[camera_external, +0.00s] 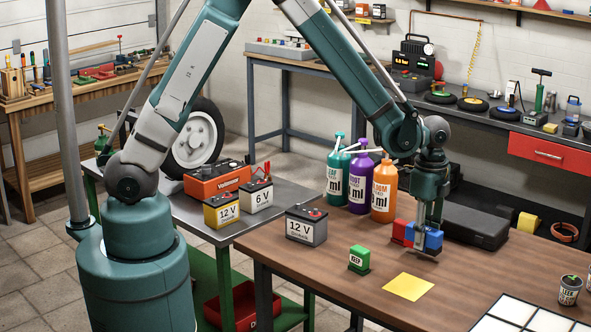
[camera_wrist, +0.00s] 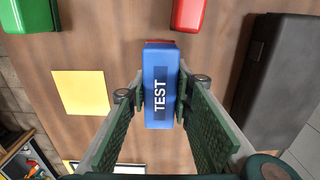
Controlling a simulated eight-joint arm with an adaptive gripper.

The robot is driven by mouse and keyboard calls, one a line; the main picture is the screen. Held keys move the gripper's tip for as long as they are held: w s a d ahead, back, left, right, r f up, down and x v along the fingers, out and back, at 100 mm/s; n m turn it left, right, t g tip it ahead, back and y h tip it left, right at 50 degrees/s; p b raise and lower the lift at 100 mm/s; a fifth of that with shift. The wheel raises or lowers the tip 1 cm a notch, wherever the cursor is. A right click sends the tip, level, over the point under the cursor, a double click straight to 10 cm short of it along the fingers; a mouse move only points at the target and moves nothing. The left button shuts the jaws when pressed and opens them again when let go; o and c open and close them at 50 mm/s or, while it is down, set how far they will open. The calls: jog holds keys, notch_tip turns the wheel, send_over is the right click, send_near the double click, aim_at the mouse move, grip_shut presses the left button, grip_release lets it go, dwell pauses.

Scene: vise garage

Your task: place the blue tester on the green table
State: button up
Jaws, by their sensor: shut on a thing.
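The blue tester (camera_wrist: 160,90), marked TEST, sits between the two fingers of my gripper (camera_wrist: 160,100) in the wrist view. My gripper is shut on it. In the external view the blue tester (camera_external: 434,239) is at the brown workbench's top, right of a red block; I cannot tell if it is touching the bench or slightly lifted. The table with green legs (camera_external: 258,222) has a grey metal top and stands left of the brown bench, near my base. My gripper is away from it, to the right.
A red block (camera_external: 402,231), green block (camera_external: 359,258) and yellow square (camera_external: 408,287) are near my gripper. Three bottles (camera_external: 358,185) and a black case (camera_external: 475,228) stand behind. The green-legged table holds an orange charger (camera_external: 215,181) and batteries (camera_external: 222,211). Its front edge strip looks clear.

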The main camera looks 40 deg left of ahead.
aim_at(425, 227)
notch_tip(425, 227, up, 7)
jog(key=shift+r+p, duration=0.2)
jog(key=shift+p, duration=0.2)
dwell(0.6)
jog(key=shift+w+a+r+n, duration=0.1)
jog(key=shift+w+a+n, duration=0.2)
jog(key=shift+w, duration=0.1)
jog(key=w+a+r+n+p, duration=0.2)
jog(key=w+a+r+n, duration=0.1)
jog(key=w+a+n, duration=0.6)
jog(key=w+a+r+n+p, duration=0.1)
jog(key=w+a+r+n, duration=0.2)
jog(key=w+a+n, duration=0.55)
jog(key=w+a+f+b, duration=0.1)
jog(key=w+a+f, duration=0.2)
jog(key=a, duration=0.4)
jog(key=w+a+f+b, duration=0.1)
jog(key=w+a+f, duration=0.2)
jog(key=a+f, duration=0.2)
jog(key=w+a+f+b, duration=0.1)
jog(key=w+a+f, duration=0.2)
jog(key=a, duration=0.6)
jog(key=shift+f, duration=0.9)
jog(key=shift+r, duration=0.15)
